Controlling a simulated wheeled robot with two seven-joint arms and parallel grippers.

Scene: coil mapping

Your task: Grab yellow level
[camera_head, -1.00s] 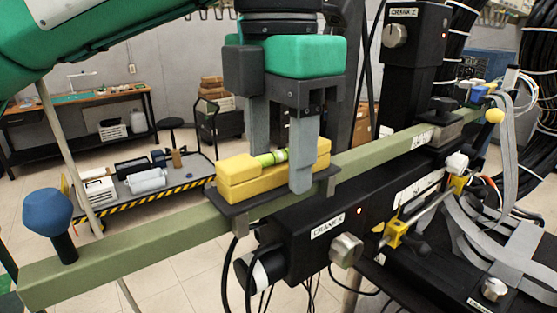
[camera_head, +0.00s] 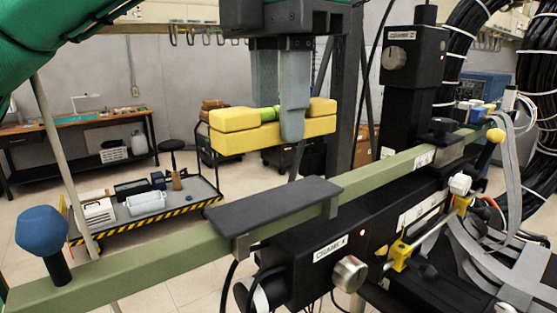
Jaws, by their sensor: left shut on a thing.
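The yellow level (camera_head: 232,131) has a green vial in its middle and hangs in the air, roughly horizontal. My left gripper (camera_head: 280,110) comes down from above with its grey fingers shut on the level's middle. One finger covers part of the level's near face. The level is clear of the dark flat plate (camera_head: 275,203) below it, which is empty. My right gripper does not show.
The plate is clamped on a long green beam (camera_head: 140,257) that runs from lower left to upper right. A blue knob (camera_head: 43,232) stands on the beam's left end. A black box marked crank X (camera_head: 320,262) sits below, and a black crank Z column (camera_head: 405,95) stands behind. A cart (camera_head: 145,205) is in the background.

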